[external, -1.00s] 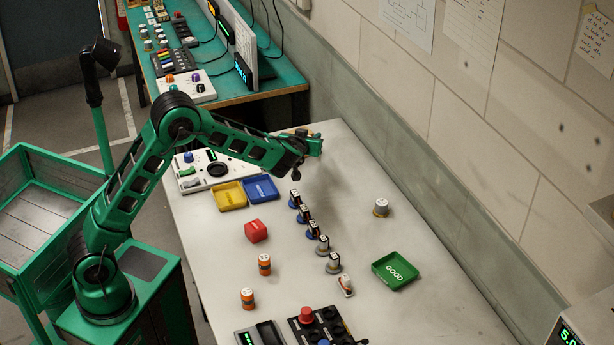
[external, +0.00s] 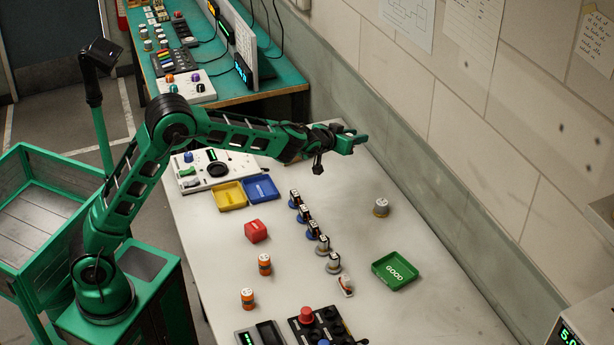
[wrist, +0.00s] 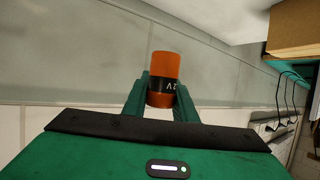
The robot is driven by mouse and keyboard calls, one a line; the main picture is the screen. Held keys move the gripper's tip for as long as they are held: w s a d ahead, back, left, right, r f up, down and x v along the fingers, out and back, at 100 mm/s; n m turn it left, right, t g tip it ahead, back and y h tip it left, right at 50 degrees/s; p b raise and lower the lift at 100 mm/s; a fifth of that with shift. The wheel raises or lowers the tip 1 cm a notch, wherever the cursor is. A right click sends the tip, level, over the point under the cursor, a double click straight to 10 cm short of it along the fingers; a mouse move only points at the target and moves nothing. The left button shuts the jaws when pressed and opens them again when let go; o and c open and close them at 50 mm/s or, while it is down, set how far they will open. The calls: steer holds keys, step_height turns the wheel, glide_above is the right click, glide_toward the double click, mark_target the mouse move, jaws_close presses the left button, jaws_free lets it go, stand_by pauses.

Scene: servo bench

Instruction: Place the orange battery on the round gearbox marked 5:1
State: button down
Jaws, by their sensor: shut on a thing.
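My gripper (external: 358,138) is raised above the far part of the bench, extended toward the wall. In the wrist view my gripper (wrist: 160,95) is shut on the orange battery (wrist: 163,70), a cylinder with a black band, held between the two green fingers. The battery cannot be made out in the external view. A round grey part with a light top (external: 381,208), perhaps a gearbox, stands alone at the right of the bench. Markings on these parts are too small to read.
A row of several dark parts on blue or grey bases (external: 312,230) runs down the middle. A green GOOD tray (external: 381,281), red block (external: 256,231), yellow tray (external: 228,202) and blue tray (external: 261,195) lie around. The wall (external: 400,150) borders the right side.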

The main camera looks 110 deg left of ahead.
steer(key=w+d+m+t, duration=0.1)
steer(key=w+d, duration=0.1)
steer(key=w, duration=0.2)
glide_above(381, 208)
steer(key=w+a, duration=0.1)
steer(key=a, duration=0.4)
step_height(381, 208, down, 6)
steer(key=shift+a+f, duration=0.15)
steer(key=shift+f, duration=1.85)
steer(key=c, duration=1.4)
jaws_free()
steer(key=shift+w+f, duration=0.1)
steer(key=shift+f, duration=0.05)
steer(key=shift+c, duration=0.2)
